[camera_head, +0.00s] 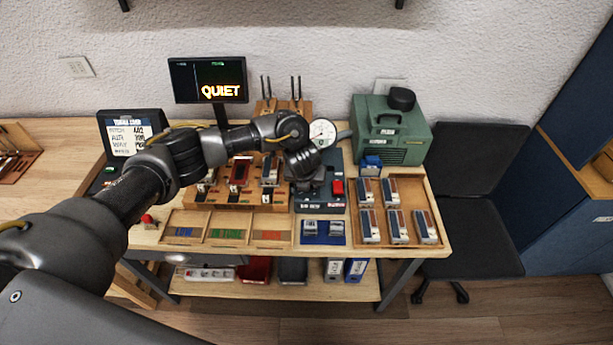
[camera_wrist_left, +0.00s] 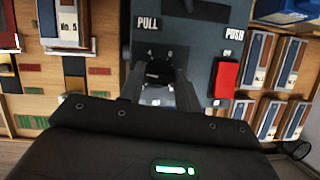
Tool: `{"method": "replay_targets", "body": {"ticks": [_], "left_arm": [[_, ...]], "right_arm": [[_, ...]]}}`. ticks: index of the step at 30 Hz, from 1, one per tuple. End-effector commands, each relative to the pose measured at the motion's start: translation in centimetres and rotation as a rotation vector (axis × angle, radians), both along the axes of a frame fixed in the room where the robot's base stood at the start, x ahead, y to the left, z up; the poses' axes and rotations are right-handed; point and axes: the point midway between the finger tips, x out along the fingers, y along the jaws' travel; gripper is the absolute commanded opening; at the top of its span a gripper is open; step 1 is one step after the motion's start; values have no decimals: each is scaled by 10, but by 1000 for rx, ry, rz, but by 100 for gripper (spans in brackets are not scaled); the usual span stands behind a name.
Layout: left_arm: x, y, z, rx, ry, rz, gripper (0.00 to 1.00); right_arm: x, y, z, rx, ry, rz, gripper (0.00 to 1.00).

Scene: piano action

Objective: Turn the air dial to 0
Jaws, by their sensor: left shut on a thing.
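The air dial appears as a small black knob (camera_wrist_left: 158,70) on the grey-blue control panel (camera_wrist_left: 200,45), below and between the PULL and PUSH labels in the left wrist view. My left gripper (camera_wrist_left: 160,84) is shut on this knob, with one finger on each side. Its pointer and scale are too hidden to read. In the head view my left gripper (camera_head: 305,178) is over the panel (camera_head: 320,199) and hides the knob. My right gripper is not in view.
A red button (camera_head: 338,187) sits close to the right of my gripper. A round white gauge (camera_head: 322,132) stands behind it. A green machine (camera_head: 390,133) is at the back right. Wooden trays with piano parts (camera_head: 397,226) flank the panel. A screen (camera_head: 208,80) reads QUIET.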

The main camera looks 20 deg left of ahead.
Motion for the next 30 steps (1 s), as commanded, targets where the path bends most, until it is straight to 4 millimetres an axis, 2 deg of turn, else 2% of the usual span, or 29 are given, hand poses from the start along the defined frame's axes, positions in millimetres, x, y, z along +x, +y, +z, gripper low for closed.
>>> {"method": "replay_targets", "body": {"ticks": [1,3,15,30], "left_arm": [[-1,-2,4,0,4,41,10],[-1,-2,4,0,3,109,10],[0,-4,3,1,4,489,10],[1,-6,-1,-1,5,842,10]], "right_arm": [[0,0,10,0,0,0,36],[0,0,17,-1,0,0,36],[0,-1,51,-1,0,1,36],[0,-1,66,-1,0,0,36]]}}
